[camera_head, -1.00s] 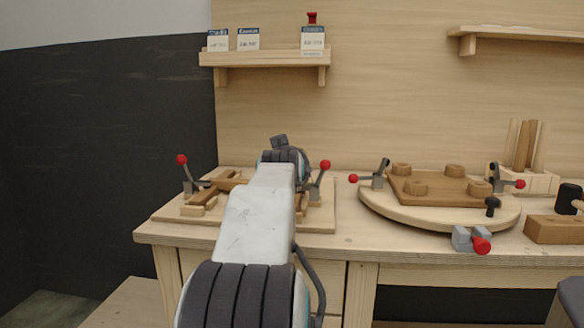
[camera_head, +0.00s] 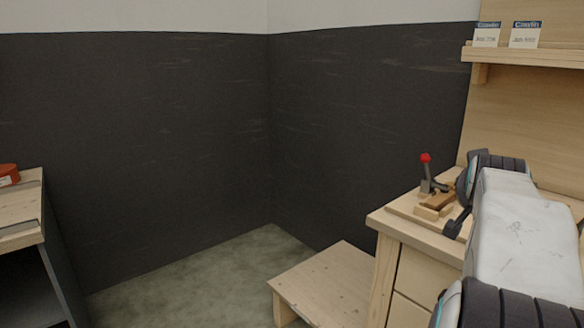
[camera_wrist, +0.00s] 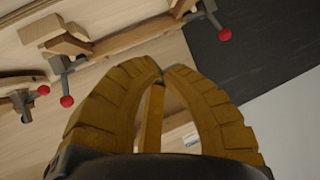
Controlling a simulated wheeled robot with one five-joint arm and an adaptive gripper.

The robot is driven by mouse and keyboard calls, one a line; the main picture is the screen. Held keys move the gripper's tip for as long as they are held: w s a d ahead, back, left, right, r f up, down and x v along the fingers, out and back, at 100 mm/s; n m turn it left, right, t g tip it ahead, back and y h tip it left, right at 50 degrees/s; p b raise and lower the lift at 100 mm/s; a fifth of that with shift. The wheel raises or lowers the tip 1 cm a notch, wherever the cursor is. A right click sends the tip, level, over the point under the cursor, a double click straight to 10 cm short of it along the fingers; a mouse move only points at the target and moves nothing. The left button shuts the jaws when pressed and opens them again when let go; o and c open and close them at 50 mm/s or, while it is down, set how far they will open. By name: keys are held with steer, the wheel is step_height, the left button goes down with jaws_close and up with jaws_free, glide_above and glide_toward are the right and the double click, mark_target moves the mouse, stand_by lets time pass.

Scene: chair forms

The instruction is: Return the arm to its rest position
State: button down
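My arm shows at the right of the head view, its white link (camera_head: 525,225) reaching over the workbench (camera_head: 405,228). My gripper (camera_wrist: 165,70) shows in the wrist view, with its two ribbed yellow fingers curved together and their tips almost touching. I see no held object; a pale wooden strip and a label card show through the gap between the fingers, apparently behind them. In the head view the fingers cannot be made out.
A red-knobbed clamp (camera_head: 427,172) and wood pieces sit on the bench, close to my arm. A shelf (camera_head: 525,54) with label cards is above. A low wooden platform (camera_head: 325,283) stands beside the bench. Another bench (camera_head: 22,205) is at far left. Floor between is clear.

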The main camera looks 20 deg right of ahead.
steer(key=w+a+r+n+y+p, duration=0.2)
steer(key=a+n+y+p, duration=0.7)
steer(key=a, duration=1.5)
steer(key=s+a+f+n+g+y+p, duration=0.1)
steer(key=s+a+n+g+p, duration=0.2)
steer(key=s+a+p, duration=0.9)
steer(key=a, duration=0.3)
steer(key=shift+s+n+g+p, duration=0.25)
steer(key=shift+n+g+p, duration=0.05)
steer(key=shift+n+g, duration=0.1)
